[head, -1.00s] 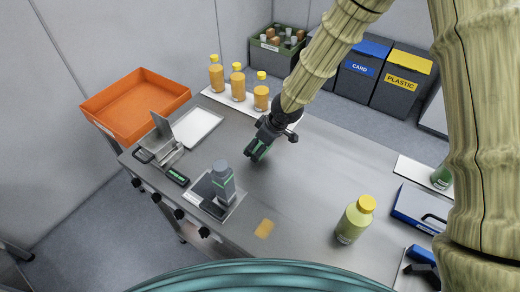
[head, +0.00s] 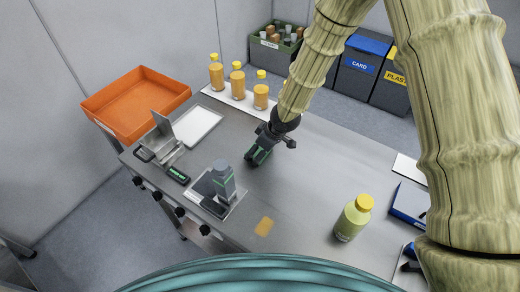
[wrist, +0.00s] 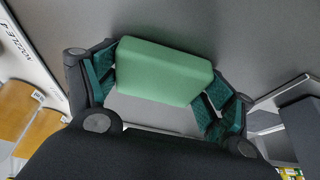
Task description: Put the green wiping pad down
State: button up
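My gripper (head: 258,156) is over the steel table (head: 300,190), just behind the grey piston filler (head: 224,182). In the wrist view, the green wiping pad (wrist: 165,70) sits between the two fingers (wrist: 158,90), which touch it at both ends. The pad is a pale green block with rounded edges. In the head view the pad is mostly hidden by the dark fingers. The pad is low over the table; I cannot tell whether it touches the surface.
Orange bottles (head: 238,82) stand on a white strip behind my gripper. An orange tray (head: 135,105) is at the left. The middle of the table is clear.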

jog(key=shift+o, duration=1.1)
jog(key=shift+r, duration=0.2)
jog(key=b+v, duration=0.1)
jog(key=v, duration=1.1)
jog(key=shift+b, duration=0.3)
jog(key=shift+w, duration=0.1)
